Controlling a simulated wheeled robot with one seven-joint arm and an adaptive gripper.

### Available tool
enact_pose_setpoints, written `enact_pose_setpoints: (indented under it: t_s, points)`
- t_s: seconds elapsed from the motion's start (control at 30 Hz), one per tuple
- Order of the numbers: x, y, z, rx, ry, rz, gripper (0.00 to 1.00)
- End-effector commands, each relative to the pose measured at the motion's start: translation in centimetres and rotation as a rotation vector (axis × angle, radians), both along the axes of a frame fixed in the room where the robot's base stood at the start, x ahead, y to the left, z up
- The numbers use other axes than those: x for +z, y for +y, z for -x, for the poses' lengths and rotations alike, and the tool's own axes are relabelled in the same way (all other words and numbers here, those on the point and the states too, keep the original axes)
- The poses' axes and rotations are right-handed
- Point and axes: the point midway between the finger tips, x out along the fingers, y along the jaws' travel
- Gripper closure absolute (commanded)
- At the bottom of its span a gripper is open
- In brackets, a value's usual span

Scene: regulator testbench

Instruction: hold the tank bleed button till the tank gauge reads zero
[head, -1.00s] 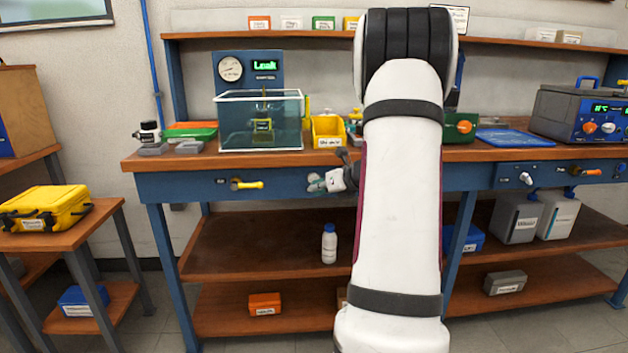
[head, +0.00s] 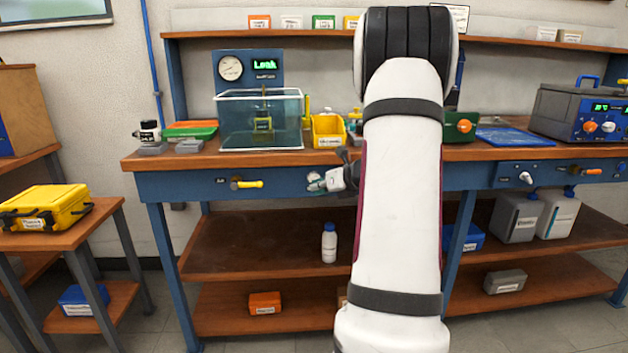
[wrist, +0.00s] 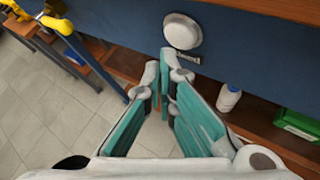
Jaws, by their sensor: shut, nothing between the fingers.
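A white round button (wrist: 182,31) with a small label below it sticks out from the blue bench front in the wrist view. I cannot read the label. My gripper (wrist: 165,58) is shut and empty, with its fingertips just below and beside the button in that view; I cannot tell whether they touch it. In the head view my gripper (head: 317,182) is at the blue bench front, and the button is hidden there. A round dial gauge (head: 230,68) stands on the blue panel behind the clear water tank (head: 232,133); its reading is too small to make out.
A yellow-handled valve (head: 246,184) sits on the bench front left of my gripper. A white bottle (head: 329,243) stands on the lower shelf. A yellow bin (head: 328,127) is on the benchtop. A yellow case (head: 45,208) lies on the left side table. Floor shows at left.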

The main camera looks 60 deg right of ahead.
Motion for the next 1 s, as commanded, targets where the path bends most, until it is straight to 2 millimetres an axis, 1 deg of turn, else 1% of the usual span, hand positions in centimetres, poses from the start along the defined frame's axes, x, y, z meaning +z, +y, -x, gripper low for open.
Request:
enact_pose_setpoints:
  t_s: [0.23, 0.5, 1.0]
  points:
    - [0.02, -0.10, -0.08, 0.000, 0.000, 0.000, 1.00]
    - [0.03, -0.65, -0.55, 0.000, 0.000, 0.000, 1.00]
    - [0.05, -0.76, -0.65, 0.000, 0.000, 0.000, 1.00]
